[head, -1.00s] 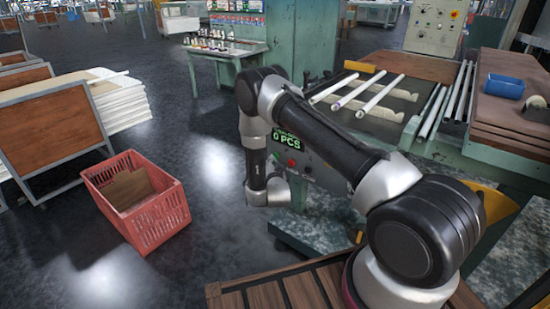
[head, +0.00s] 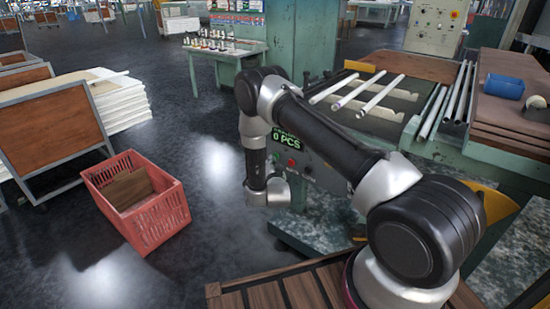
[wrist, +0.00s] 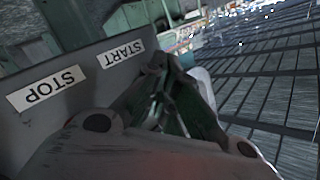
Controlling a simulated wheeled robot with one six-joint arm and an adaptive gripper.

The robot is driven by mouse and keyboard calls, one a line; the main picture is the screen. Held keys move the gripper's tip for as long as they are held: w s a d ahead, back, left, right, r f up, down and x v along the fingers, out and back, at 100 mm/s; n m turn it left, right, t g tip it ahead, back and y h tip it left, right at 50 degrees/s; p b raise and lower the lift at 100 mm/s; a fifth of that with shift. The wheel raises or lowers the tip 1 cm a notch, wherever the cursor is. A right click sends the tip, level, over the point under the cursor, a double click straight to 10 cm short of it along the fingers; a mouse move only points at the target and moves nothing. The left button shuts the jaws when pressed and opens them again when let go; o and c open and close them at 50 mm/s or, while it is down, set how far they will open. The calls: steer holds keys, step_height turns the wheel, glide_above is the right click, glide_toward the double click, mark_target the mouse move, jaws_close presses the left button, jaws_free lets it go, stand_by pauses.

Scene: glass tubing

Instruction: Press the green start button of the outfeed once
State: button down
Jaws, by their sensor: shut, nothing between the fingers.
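The outfeed's grey control panel (head: 322,178) shows a lit green "0 PCS" display and a red button (head: 291,162), partly behind my arm. In the wrist view the panel face (wrist: 75,60) carries a START label (wrist: 121,54) and a STOP label (wrist: 47,88), both upside down. My gripper (wrist: 158,70) is shut and empty, with its tips close to the panel beside the START label. I cannot tell whether they touch it. The green start button is not clearly visible; the fingers cover the area beside its label. In the head view my gripper is hidden by my wrist.
Several pale glass tubes (head: 380,96) lie on the outfeed bed above the panel. A red crate (head: 160,222) with cardboard in it stands on the floor at left. A green bench (head: 228,52) with bottles stands behind. The floor between crate and machine is clear.

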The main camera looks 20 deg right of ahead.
steer(key=shift+s+a, duration=0.4)
steer(key=shift+a, duration=0.05)
steer(key=shift+s+a, duration=0.75)
steer(key=shift+a, duration=0.25)
steer(key=shift+s+a, duration=0.7)
steer(key=shift+a, duration=0.3)
